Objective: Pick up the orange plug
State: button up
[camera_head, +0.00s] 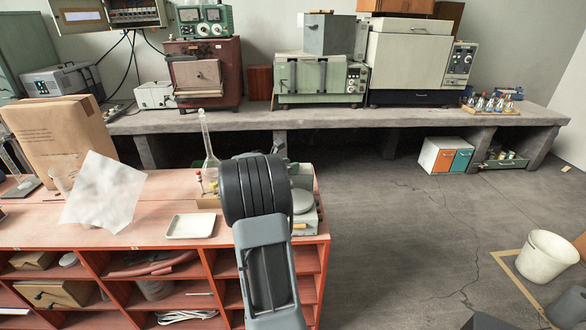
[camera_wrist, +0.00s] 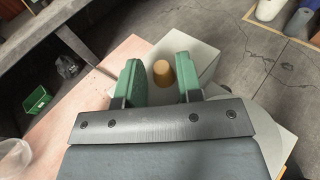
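The orange plug (camera_wrist: 161,72) is a small orange-tan cylinder in the wrist view. It sits on a pale grey box-like surface (camera_wrist: 198,58). My gripper (camera_wrist: 158,60) has two green fingers, spread apart, with the plug showing in the gap between them. A gap shows between the plug and each finger; I cannot tell how deep it lies between them. In the head view my dark arm hides the plug and most of the gripper.
In the head view, the wooden shelf unit (camera_head: 160,240) bears a white tray (camera_head: 190,226), a glass flask (camera_head: 208,150) and a paper sheet (camera_head: 104,193) left of my arm. A grey device (camera_head: 304,215) stands right of it. Open floor lies right, with a white bucket (camera_head: 548,256).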

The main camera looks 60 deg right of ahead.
grip_shut()
jog(key=shift+r, duration=0.1)
